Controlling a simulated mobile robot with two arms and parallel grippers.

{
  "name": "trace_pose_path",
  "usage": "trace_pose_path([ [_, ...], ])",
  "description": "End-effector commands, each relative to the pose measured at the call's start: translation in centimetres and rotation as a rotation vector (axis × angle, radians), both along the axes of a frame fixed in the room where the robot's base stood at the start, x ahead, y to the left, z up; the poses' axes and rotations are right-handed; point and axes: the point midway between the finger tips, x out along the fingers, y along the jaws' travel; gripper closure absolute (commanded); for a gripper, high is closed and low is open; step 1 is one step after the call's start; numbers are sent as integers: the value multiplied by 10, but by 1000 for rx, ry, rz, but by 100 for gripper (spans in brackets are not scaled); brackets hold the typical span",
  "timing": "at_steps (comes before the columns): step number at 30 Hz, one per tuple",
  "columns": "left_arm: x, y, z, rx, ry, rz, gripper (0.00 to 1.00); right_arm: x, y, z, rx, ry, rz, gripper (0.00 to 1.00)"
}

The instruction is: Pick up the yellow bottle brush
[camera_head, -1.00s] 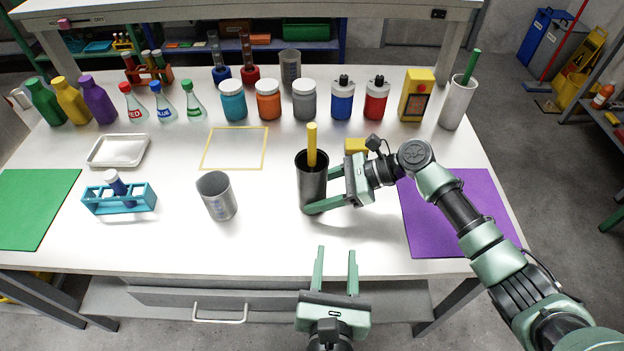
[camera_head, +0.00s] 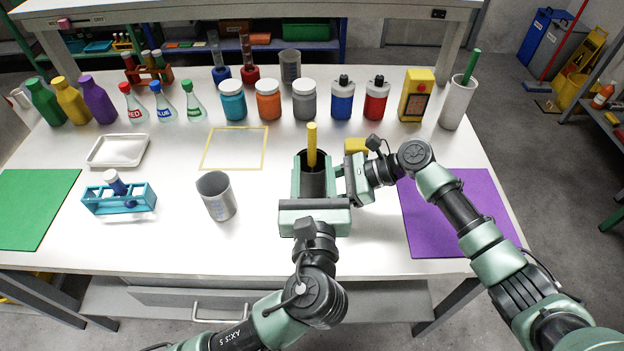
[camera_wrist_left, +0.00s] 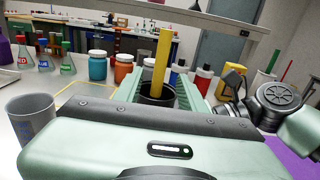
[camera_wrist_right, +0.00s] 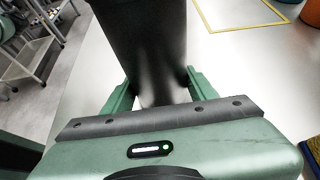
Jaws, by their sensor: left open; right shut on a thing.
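The yellow bottle brush (camera_head: 312,145) stands upright in a black cylindrical holder (camera_head: 312,183); only its yellow handle shows, and its lower part is hidden inside. The handle also shows in the left wrist view (camera_wrist_left: 162,55). My right gripper (camera_wrist_right: 158,88) is shut on the black holder, with one finger on each side of it. My left gripper (camera_head: 315,162) is open, in front of the holder, with its fingers reaching forward on both sides of the holder and handle. I cannot tell whether these fingers touch the holder.
A grey beaker (camera_head: 217,197) stands to the left. A yellow block (camera_head: 356,146) lies behind my right gripper. Jars and bottles line the back. A purple mat (camera_head: 465,215) lies right; a blue rack (camera_head: 118,200) and green mat (camera_head: 35,208) lie left.

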Motion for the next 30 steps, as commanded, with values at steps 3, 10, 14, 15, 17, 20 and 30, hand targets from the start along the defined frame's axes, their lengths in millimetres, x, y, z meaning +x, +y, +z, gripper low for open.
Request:
trace_pose_path([
  [3, 18, 1, 2, 3, -3, 0, 59, 0, 0, 0, 0, 0, 0, 65],
  [10, 29, 2, 1, 1, 0, 0, 59, 0, 0, 0, 0, 0, 0, 65],
  [14, 28, 2, 1, 1, 0, 0, 59, 0, 0, 0, 0, 0, 0, 65],
  [15, 28, 2, 1, 1, 0, 0, 71, 0, 0, 0, 0, 0, 0, 65],
  [17, 28, 2, 1, 1, 0, 0, 87, 0, 0, 0, 0, 0, 0, 65],
  [20, 28, 2, 1, 1, 0, 0, 100, 0, 0, 0, 0, 0, 0, 65],
  [30, 28, 2, 0, 1, 1, 0, 100, 0, 0, 0, 0, 0, 0, 65],
])
